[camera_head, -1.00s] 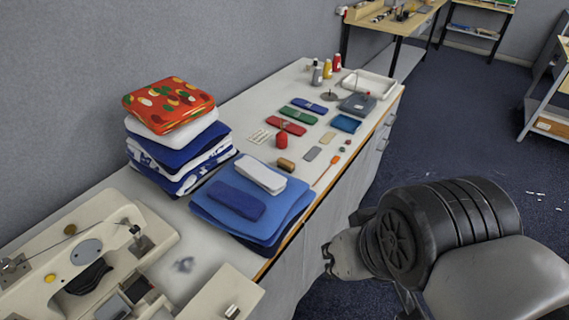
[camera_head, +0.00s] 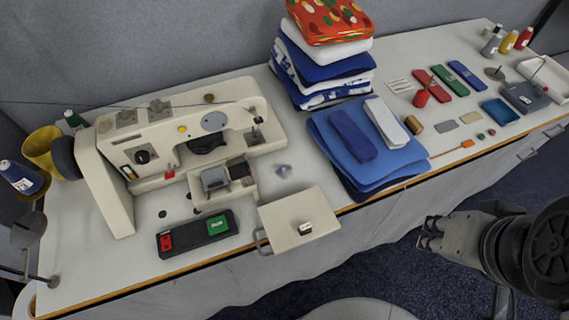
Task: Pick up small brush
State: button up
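A thin stick with an orange end (camera_head: 467,144) lies near the table's front edge, right of the folded blue cloths. It looks like the small brush, but its bristles are too small to make out. My gripper (camera_head: 428,234) hangs beyond the table's front edge, over the dark floor, below and left of the brush in the picture. It is clear of the brush and nothing shows in it. Its fingers are too small and dark to tell whether they are open or shut.
A blue cloth stack (camera_head: 342,165) lies left of the brush. A tall pile of folded fabric (camera_head: 325,65) stands behind it. A sewing machine (camera_head: 180,140) fills the left side. Small blocks, colored packets and a grey box (camera_head: 524,97) lie behind and right of the brush.

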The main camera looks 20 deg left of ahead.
aim_at(411, 123)
jog(key=i+l, duration=0.35)
jog(key=i+l+z, duration=0.1)
jog(key=i+l, duration=0.2)
jog(key=i, duration=0.25)
jog(key=i+l, duration=0.3)
jog(key=i, duration=0.15)
jog(key=l+z, duration=0.05)
